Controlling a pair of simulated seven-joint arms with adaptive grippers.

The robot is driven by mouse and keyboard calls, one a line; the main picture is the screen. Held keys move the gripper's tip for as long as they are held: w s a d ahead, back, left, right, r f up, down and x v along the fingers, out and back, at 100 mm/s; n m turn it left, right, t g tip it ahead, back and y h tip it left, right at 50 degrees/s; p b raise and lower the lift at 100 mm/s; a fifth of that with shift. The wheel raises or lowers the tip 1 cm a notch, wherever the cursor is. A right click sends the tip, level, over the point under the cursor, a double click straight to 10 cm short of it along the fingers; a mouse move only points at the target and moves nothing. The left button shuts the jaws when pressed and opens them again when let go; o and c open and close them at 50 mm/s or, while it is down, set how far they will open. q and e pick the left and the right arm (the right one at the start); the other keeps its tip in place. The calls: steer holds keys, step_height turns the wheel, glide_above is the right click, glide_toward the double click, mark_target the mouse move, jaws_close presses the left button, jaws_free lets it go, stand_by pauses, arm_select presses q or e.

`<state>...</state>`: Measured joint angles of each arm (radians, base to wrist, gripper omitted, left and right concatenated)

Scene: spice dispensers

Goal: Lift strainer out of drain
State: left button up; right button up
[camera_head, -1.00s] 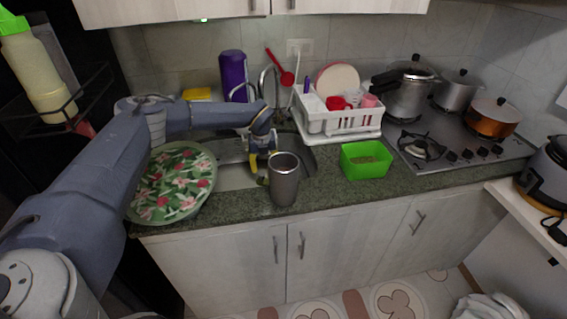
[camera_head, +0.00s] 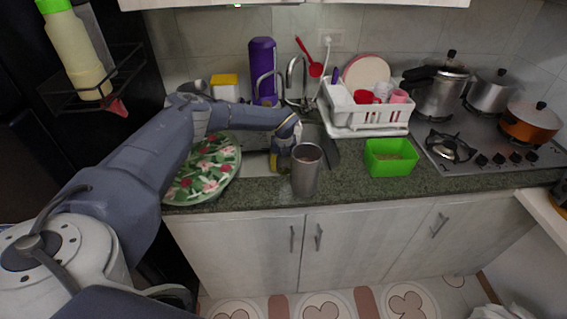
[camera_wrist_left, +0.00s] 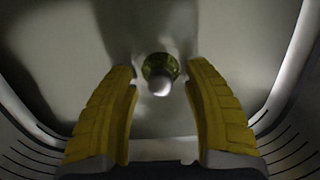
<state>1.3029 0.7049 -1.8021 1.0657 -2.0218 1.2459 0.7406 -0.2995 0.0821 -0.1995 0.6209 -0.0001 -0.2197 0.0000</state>
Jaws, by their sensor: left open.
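The strainer (camera_wrist_left: 160,72) shows in the left wrist view as a small round piece with a greenish rim and a pale bright knob, on the floor of the sink (camera_wrist_left: 220,35). My left gripper (camera_wrist_left: 162,85) is open, with its yellow fingers on either side of the knob in that view. I cannot tell how far above the strainer the fingertips are. In the head view my left gripper (camera_head: 281,163) reaches down into the sink behind the metal cup, and the strainer is hidden. My right gripper is not in view.
A metal cup (camera_head: 306,172) stands on the counter in front of the sink. A floral plate (camera_head: 205,165) lies left of it, with a green container (camera_head: 391,158) at the right. The faucet (camera_head: 297,75) and white dish rack (camera_head: 368,115) stand behind.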

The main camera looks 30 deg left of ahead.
arm_select(q)
jaws_close()
stand_by(0.4)
stand_by(0.5)
